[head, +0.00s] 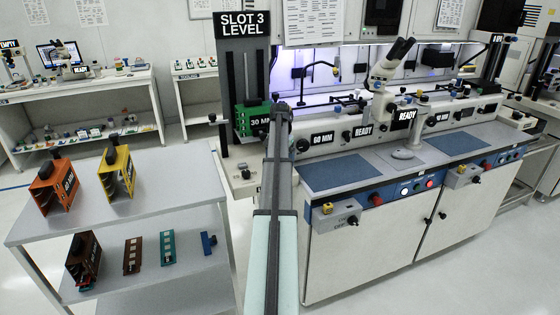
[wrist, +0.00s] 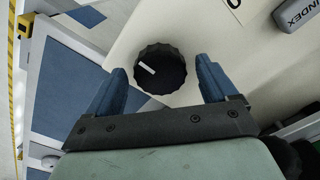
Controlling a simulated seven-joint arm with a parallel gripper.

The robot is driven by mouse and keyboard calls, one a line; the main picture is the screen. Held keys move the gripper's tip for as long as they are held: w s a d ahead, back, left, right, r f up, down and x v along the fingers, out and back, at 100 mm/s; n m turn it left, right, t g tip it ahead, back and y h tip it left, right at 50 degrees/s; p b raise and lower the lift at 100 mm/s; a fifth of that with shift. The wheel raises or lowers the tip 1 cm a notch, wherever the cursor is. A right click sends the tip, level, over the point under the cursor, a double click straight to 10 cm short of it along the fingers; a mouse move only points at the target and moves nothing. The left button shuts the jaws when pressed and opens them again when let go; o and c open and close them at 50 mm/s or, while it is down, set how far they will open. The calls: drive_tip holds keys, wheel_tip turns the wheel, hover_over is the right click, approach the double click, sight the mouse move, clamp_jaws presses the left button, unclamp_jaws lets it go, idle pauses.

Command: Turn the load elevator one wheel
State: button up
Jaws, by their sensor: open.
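A black ribbed wheel (wrist: 160,69) with a white pointer line sits on a pale panel in the wrist view. My gripper (wrist: 160,63) is open, its two blue fingers on either side of the wheel with a gap on each side. I cannot tell whether the fingertips are level with it in depth. In the head view my arm reaches toward the load elevator (head: 240,65), under a "SLOT 3 LEVEL" sign (head: 243,24). A green "30 MM" magazine (head: 246,118) is in the elevator. My arm covers part of this area, and I cannot pick out the gripped-at wheel there.
A grey "INDEX" part (wrist: 298,15) is at the wrist view's upper right. The bonder bench (head: 425,145) carries a microscope (head: 392,66) and blue mats (head: 338,172). A cart (head: 195,185) at left holds an orange magazine (head: 52,188) and a yellow one (head: 116,172).

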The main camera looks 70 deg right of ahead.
wheel_tip(320, 180, up, 14)
idle(0.6)
drive_tip(key=shift+f, duration=0.1)
idle(0.4)
